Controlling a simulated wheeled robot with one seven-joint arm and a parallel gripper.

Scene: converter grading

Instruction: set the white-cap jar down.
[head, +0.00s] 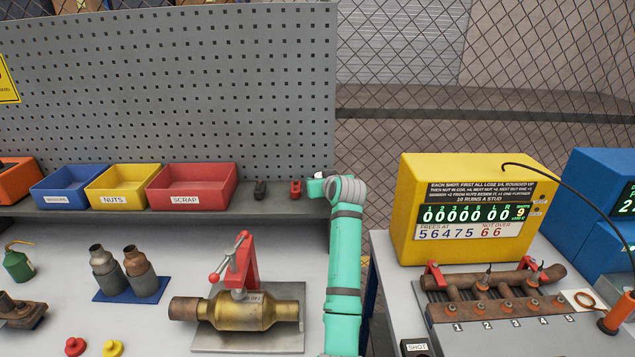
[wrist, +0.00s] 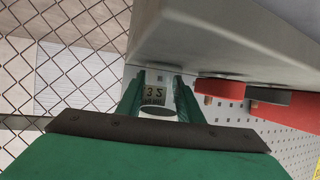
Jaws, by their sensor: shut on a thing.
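My gripper (head: 315,187) is at the right end of the grey shelf (head: 280,207), in front of the pegboard. A small white top, likely the jar's cap (head: 319,175), shows just above the fingers in the head view. The rest of the jar is hidden there. The shelf also fills the upper right of the wrist view (wrist: 225,40). I cannot tell whether the jar touches it.
A small red item (head: 295,188) and a dark item (head: 260,189) stand on the shelf left of my gripper. Further left are red scrap (head: 190,185), yellow nuts (head: 115,187) and blue (head: 68,190) bins. The yellow counter box (head: 480,190) stands to the right.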

